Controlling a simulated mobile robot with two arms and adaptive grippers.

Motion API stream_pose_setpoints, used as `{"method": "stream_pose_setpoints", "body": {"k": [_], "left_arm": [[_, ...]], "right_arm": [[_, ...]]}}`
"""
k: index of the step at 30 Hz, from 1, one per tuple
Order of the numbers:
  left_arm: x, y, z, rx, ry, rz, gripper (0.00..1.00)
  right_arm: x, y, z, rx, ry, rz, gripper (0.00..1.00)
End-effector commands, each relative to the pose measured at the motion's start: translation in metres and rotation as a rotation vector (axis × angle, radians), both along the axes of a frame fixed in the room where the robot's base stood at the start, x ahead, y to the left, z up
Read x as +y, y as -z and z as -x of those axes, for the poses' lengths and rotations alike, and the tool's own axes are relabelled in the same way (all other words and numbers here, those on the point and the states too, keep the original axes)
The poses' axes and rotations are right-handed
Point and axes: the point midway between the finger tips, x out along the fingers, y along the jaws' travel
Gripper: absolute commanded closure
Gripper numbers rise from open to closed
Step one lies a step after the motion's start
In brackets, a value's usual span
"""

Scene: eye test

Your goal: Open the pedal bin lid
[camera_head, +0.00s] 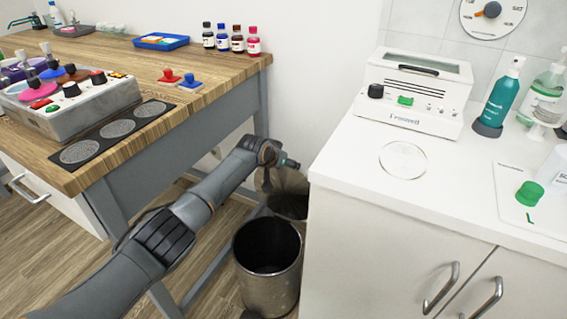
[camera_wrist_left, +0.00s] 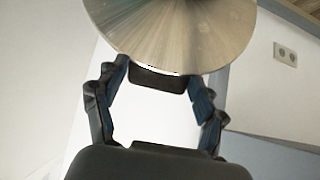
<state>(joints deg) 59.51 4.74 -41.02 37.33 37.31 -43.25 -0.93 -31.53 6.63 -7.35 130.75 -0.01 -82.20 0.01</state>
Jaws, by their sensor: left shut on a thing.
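The pedal bin (camera_head: 268,272) is a round metal bin on the floor between the wooden bench and the white cabinet. Its dark inside shows from above. Its lid (camera_head: 290,183) is raised and stands steeply tilted at the back of the bin. My left gripper (camera_head: 283,161) is at the lid's upper edge, partly hidden by my own wrist. In the left wrist view the lid (camera_wrist_left: 180,30) is a shiny disc beyond the fingers. There my left gripper (camera_wrist_left: 160,80) is shut on a dark tab at the lid's edge. My right gripper is in neither view.
The wooden bench (camera_head: 200,70) stands left of the bin, its grey leg (camera_head: 262,105) close to my arm. The white cabinet (camera_head: 385,235) stands close on the right. A wall is behind. Wood floor (camera_head: 215,258) shows left of the bin.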

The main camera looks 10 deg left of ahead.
Motion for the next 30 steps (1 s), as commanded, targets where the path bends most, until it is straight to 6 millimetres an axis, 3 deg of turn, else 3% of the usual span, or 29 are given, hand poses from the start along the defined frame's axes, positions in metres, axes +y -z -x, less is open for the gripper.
{"method": "stream_pose_setpoints", "body": {"k": [1,2,5,20,30], "left_arm": [[0.0,0.008,0.004,0.014,0.0,-0.002,0.86],[0.0,0.008,0.004,0.014,0.0,-0.002,0.26],[0.0,0.007,0.003,0.013,0.0,-0.002,0.05],[0.001,0.0,0.003,0.003,0.0,0.0,0.04],[0.008,-0.02,0.023,0.001,0.001,-0.002,0.04]], "right_arm": [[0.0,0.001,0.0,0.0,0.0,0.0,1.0],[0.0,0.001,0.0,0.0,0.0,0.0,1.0],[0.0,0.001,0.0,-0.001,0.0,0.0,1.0],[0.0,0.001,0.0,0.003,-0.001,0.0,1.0],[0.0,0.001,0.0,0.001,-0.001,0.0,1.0]]}}
